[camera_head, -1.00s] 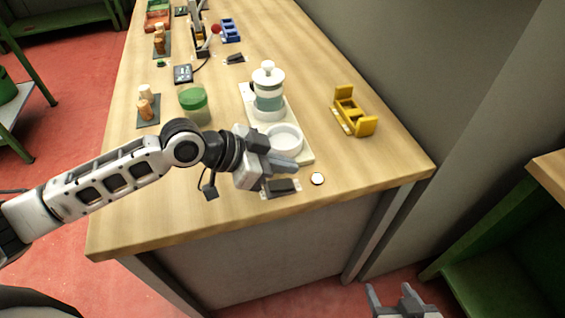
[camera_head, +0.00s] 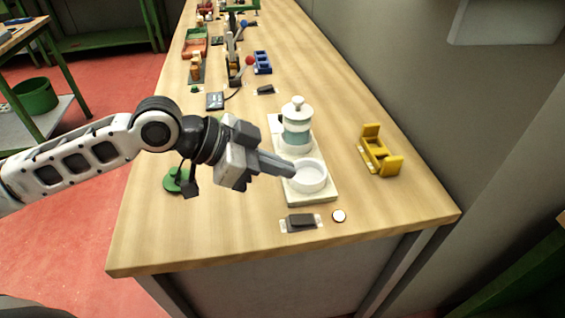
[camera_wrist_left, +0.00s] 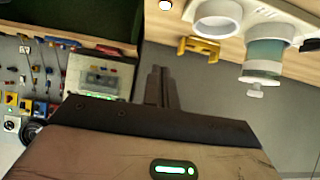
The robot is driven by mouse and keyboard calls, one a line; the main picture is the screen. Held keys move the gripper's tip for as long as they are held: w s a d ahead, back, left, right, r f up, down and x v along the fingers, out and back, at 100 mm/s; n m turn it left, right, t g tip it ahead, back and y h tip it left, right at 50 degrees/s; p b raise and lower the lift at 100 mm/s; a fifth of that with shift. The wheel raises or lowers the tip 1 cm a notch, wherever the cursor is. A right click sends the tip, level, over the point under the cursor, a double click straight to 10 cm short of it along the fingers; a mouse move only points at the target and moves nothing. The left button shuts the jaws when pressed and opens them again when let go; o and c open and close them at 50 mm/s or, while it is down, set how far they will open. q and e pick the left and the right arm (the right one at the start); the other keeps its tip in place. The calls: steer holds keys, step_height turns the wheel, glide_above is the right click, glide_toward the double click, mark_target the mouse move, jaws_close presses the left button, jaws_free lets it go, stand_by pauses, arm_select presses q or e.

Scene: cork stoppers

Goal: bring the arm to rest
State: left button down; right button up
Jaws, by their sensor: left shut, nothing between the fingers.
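My left arm comes in from the left across the workbench (camera_head: 330,240). Its gripper (camera_head: 290,170) is shut and empty, with the fingertips showing in front of the left rim of the white dish (camera_head: 311,176); I cannot tell whether they touch. In the left wrist view the closed fingers (camera_wrist_left: 160,78) stand together with nothing between them. My right gripper is out of view. Cork-coloured stoppers (camera_head: 195,72) stand on a dark mat further back on the bench.
A white and teal jar (camera_head: 297,130) stands behind the dish on a pale base. A yellow holder (camera_head: 379,156) is to the right. A green-rimmed item (camera_head: 172,184) is partly hidden by my arm. A dark switch (camera_head: 301,222) and white disc (camera_head: 339,216) lie near the front edge.

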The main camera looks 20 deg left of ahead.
arm_select(q)
steer(key=s+d+f+n+y, duration=0.3)
steer(key=s+f, duration=0.3)
steer(key=f, duration=0.4)
steer(key=s+a+f+n+g+y, duration=0.2)
steer(key=s+a+f+n+y, duration=0.45)
steer(key=s+a+f, duration=0.35)
steer(key=w+d+f+t+h, duration=0.2)
steer(key=w+d+f+t, duration=0.3)
steer(key=d+f+t, duration=0.1)
steer(key=shift+f, duration=0.2)
steer(key=shift+d+h, duration=0.15)
steer(key=shift+h, duration=0.1)
